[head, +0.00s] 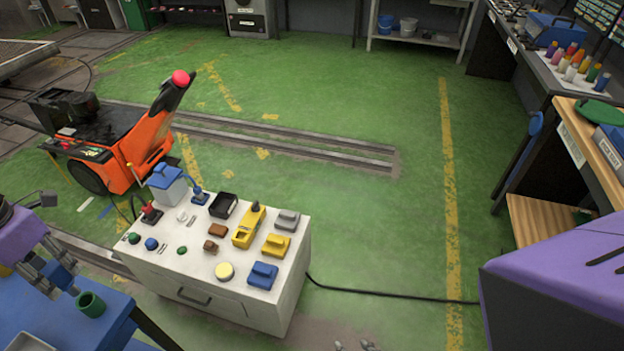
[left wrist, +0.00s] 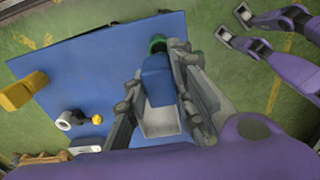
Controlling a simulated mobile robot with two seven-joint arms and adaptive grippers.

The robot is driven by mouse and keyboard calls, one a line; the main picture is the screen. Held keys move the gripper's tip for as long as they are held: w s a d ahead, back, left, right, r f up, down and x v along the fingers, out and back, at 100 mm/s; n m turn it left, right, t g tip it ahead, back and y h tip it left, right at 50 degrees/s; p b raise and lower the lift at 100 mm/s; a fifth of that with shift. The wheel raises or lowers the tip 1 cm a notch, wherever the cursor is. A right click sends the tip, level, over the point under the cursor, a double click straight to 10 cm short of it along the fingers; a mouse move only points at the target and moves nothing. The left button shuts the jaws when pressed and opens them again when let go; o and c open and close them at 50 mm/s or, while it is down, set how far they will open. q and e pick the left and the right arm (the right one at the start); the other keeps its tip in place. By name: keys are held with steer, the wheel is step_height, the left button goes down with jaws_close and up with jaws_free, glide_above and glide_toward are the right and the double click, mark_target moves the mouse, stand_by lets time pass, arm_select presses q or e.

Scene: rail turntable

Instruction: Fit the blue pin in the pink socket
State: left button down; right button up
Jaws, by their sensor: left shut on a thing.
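My left gripper (head: 60,280) is above the blue table (head: 112,322) at the lower left in the head view. In the left wrist view its grey fingers (left wrist: 160,95) are shut on the blue pin (left wrist: 157,78). In the head view the pin is hard to tell from the blue table. A green cup (head: 90,303) stands on the table beside the fingertips; its rim shows behind the pin in the wrist view (left wrist: 158,43). I cannot make out a pink socket. Grey tips of my right gripper (head: 353,346) show at the bottom edge; their opening is unclear.
A grey tray (left wrist: 160,122) lies under the pin. The white control cabinet (head: 225,302) stands right of the table. A black cable (head: 390,294) crosses the green floor.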

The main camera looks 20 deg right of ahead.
arm_select(q)
steer(key=shift+r, duration=0.2)
arm_select(e)
steer(key=shift+w+r, duration=0.1)
steer(key=shift+w, duration=0.05)
